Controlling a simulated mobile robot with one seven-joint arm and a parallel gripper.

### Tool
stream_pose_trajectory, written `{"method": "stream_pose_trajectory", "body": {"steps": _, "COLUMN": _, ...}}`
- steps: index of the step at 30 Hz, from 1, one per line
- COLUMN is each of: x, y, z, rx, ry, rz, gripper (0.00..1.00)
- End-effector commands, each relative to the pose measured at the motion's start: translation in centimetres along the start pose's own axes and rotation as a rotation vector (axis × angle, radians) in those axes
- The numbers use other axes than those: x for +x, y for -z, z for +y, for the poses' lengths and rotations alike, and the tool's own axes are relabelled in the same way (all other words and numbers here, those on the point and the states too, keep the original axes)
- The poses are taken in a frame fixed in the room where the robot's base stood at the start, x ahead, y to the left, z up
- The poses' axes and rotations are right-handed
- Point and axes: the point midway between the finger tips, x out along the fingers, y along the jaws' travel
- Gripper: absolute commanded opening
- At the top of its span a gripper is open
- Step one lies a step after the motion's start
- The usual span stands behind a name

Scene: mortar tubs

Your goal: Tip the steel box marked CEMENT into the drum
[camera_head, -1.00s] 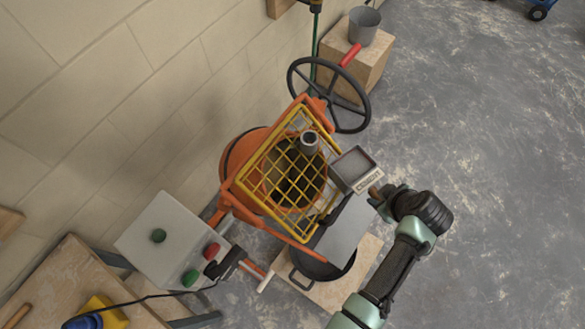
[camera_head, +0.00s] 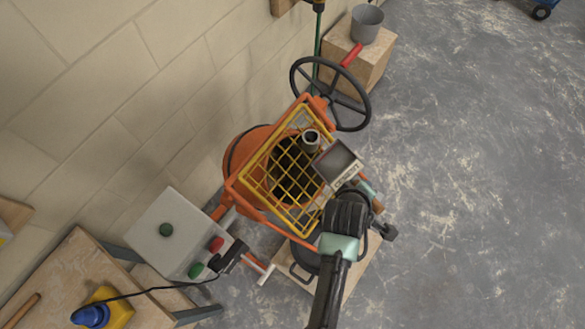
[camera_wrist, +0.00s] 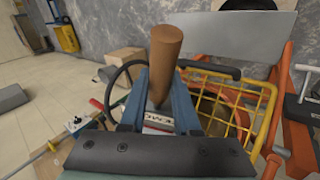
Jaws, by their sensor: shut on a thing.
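The steel box marked CEMENT (camera_head: 337,160) is a small grey open-topped pan with a pale label on its near side. It is above the right edge of the yellow grid (camera_head: 262,170). My gripper (camera_head: 367,190) is shut on its wooden handle, to the right of the box. In the wrist view the handle (camera_wrist: 165,55) stands up between the blue fingers of my gripper (camera_wrist: 158,100), and part of the label (camera_wrist: 158,118) shows below. The orange drum (camera_head: 240,158) lies under the grid, its dark mouth showing through the bars. I cannot tell what is in the box.
A grey tube (camera_head: 311,140) stands at the grid's upper part, just left of the box. A black handwheel (camera_head: 364,112) is above. A black tub (camera_head: 300,262) sits below, partly hidden by my arm. A grey control box (camera_head: 165,235) is at left.

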Motion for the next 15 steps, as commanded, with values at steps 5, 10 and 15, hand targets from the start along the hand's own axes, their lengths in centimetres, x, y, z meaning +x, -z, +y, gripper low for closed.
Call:
{"method": "stream_pose_trajectory", "body": {"steps": 5, "x": -1.2, "y": 1.1, "z": -0.3, "rx": -0.040, "ry": -0.074, "rz": -0.037, "gripper": 0.00}}
{"method": "stream_pose_trajectory", "body": {"steps": 10, "x": -2.3, "y": 1.8, "z": -0.4, "rx": -0.066, "ry": -0.125, "rz": -0.071, "gripper": 0.00}}
{"method": "stream_pose_trajectory", "body": {"steps": 15, "x": -2.5, "y": 1.9, "z": -0.3, "rx": -0.075, "ry": -0.140, "rz": -0.081, "gripper": 0.00}}
